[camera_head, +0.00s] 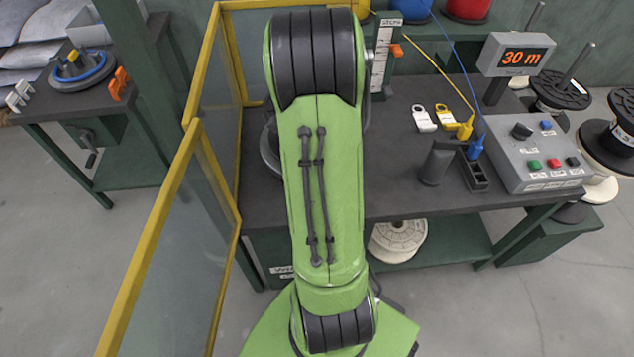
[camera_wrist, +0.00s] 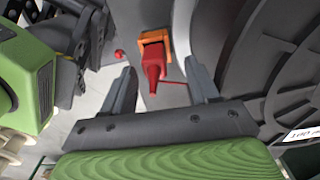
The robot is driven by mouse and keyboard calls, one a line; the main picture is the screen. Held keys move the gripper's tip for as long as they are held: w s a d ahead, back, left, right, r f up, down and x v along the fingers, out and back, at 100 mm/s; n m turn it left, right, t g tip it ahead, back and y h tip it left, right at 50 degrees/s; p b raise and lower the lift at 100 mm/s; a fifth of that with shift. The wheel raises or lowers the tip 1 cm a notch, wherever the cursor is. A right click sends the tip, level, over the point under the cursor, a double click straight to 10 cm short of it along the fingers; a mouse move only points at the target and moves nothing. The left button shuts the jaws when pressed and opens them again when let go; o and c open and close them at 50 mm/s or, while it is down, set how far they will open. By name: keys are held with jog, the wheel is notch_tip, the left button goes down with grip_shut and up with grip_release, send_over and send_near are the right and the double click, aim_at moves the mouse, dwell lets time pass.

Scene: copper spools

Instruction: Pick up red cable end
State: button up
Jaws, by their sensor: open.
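The red cable end (camera_wrist: 153,66) shows in the wrist view as a tapered red plug with a thin red cable running from its narrow tip to the right. Its wide end sits at an orange holder (camera_wrist: 154,37). My gripper (camera_wrist: 160,68) is open, with one grey finger to the left of the red cable end and one to the right. Neither finger appears to touch it. I cannot tell how far between the fingers it lies in depth. In the head view my green arm hides the gripper, and I do not see the red cable end.
In the wrist view a large dark round spool (camera_wrist: 285,85) stands close on the right. In the head view the workbench (camera_head: 400,180) holds a grey control box (camera_head: 540,160), a blue cable end (camera_head: 475,148) and a yellow one (camera_head: 465,130). A yellow-framed fence (camera_head: 160,240) stands left of my arm.

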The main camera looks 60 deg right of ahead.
jog(key=f, duration=0.1)
jog(key=f+b, duration=0.1)
jog(key=f, duration=0.2)
jog(key=shift+s+a+f+b, duration=0.2)
jog(key=shift+a+f+b, duration=0.05)
jog(key=shift+f+b, duration=0.15)
jog(key=shift+r, duration=0.1)
jog(key=c, duration=1.1)
jog(key=shift+o, duration=0.2)
jog(key=shift+r, duration=0.1)
